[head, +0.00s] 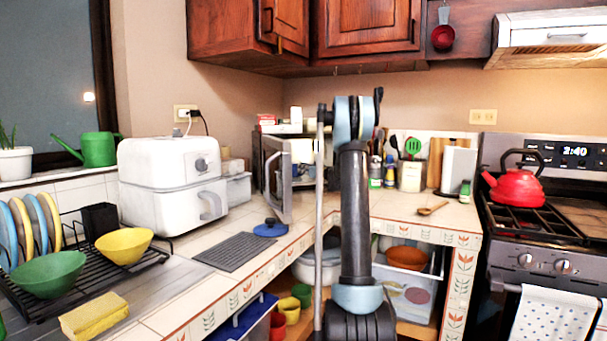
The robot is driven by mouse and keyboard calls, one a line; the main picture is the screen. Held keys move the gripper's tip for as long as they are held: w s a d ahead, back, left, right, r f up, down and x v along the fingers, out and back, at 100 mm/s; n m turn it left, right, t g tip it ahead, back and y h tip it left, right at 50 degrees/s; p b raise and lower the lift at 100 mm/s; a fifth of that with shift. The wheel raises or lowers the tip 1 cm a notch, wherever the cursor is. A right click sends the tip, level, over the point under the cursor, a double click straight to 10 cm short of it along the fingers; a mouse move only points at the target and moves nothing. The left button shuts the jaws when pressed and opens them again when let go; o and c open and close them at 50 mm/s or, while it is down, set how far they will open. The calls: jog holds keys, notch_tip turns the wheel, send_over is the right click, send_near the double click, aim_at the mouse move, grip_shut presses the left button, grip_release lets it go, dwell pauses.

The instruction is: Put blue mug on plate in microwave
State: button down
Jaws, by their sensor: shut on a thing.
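The microwave stands in the counter corner with its door (278,178) swung open toward me. My own arm rises through the middle of the head view and covers part of the microwave's opening. My gripper is hidden, apparently behind the arm, so its jaws and anything in them do not show. I cannot make out the blue mug or the plate in the microwave.
A blue lid (270,229) and a dark mat (239,252) lie on the counter left of my arm. A white air fryer (170,185) stands further left, beside a dish rack with bowls. A wooden spoon (433,209) and red kettle (516,187) are at right.

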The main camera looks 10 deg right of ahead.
jog(key=shift+w+a+f, duration=0.1)
jog(key=shift+w+f, duration=0.1)
jog(key=shift+f, duration=0.2)
jog(key=c, duration=1.7)
grip_release()
jog(key=v, duration=1.2)
